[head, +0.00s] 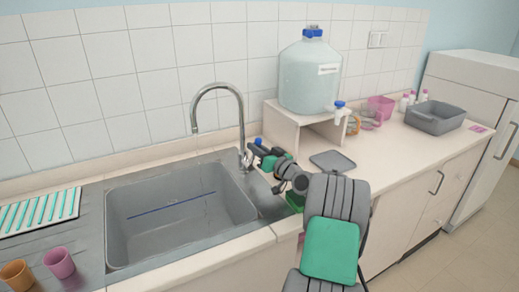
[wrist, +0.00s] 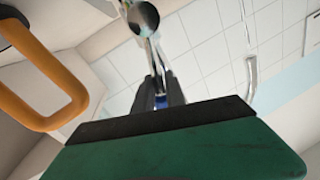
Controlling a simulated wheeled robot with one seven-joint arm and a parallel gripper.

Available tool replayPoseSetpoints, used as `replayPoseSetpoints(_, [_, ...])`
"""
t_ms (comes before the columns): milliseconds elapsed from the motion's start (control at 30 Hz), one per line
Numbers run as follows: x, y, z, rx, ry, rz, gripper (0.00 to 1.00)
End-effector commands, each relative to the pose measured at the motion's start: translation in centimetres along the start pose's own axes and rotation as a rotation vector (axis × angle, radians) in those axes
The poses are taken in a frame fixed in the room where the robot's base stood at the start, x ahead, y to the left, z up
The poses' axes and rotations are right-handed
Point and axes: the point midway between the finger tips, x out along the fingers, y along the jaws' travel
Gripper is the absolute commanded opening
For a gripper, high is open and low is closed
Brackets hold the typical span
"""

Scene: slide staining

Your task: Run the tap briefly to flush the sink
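The chrome tap (head: 243,115) stands behind the grey sink (head: 118,222), its spout arching over the basin. Faint thin marks show below the spout; I cannot tell if they are running water. My gripper (head: 255,148) is at the tap's base, to the right of its column. A small blue part shows by the fingertips. In the wrist view, my dark fingers (wrist: 160,92) point at the chrome tap (wrist: 143,18), with a bit of blue between them. Whether they grip the tap's handle is not clear.
A water carboy (head: 310,85) stands on a white stand (head: 298,122) right of the tap. A grey mat (head: 332,161) and grey tub (head: 435,118) lie on the counter. Orange (head: 17,274) and pink (head: 59,262) cups and a rack (head: 40,212) are left. An orange loop (wrist: 75,100) is close in the wrist view.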

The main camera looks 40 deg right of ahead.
Motion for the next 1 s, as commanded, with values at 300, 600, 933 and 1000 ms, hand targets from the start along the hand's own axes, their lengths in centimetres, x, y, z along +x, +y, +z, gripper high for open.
replayPoseSetpoints(300, [-0.1,0.2,-0.1,-0.001,0.001,0.002,0.34])
replayPoseSetpoints(600, [-2.2,0.4,0.1,0.000,0.001,0.006,0.34])
replayPoseSetpoints(933, [-7.8,0.3,0.0,-0.002,0.001,0.004,0.34])
replayPoseSetpoints(1000, [-8.0,0.2,0.0,-0.001,0.001,0.003,0.34])
